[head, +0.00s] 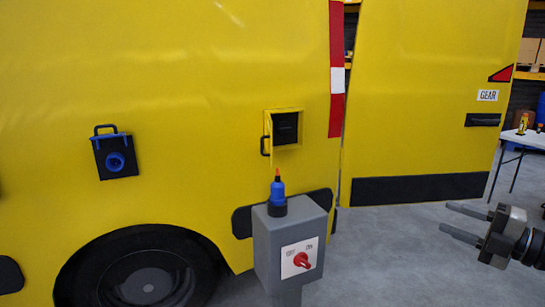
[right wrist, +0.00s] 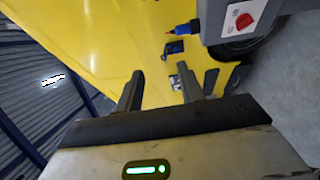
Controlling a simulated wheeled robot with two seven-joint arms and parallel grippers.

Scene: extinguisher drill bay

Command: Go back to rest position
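My right gripper (head: 462,222) is at the right edge of the head view, open and empty, its two fingers pointing left over the grey floor. It also shows in the right wrist view (right wrist: 158,90), with its fingers apart and nothing between them. My left gripper is not in view. A grey pedestal (head: 268,240) with a red rotary switch (head: 302,260) stands well left of my right gripper. A blue connector with an orange tip (head: 277,192) stands upright on top of it.
A yellow vehicle (head: 220,70) fills the background, with a blue-black socket (head: 115,158) and an open hatch (head: 286,128). Its GEAR door (head: 430,100) is behind my right gripper. A table (head: 528,138) stands at the far right. Floor between pedestal and gripper is clear.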

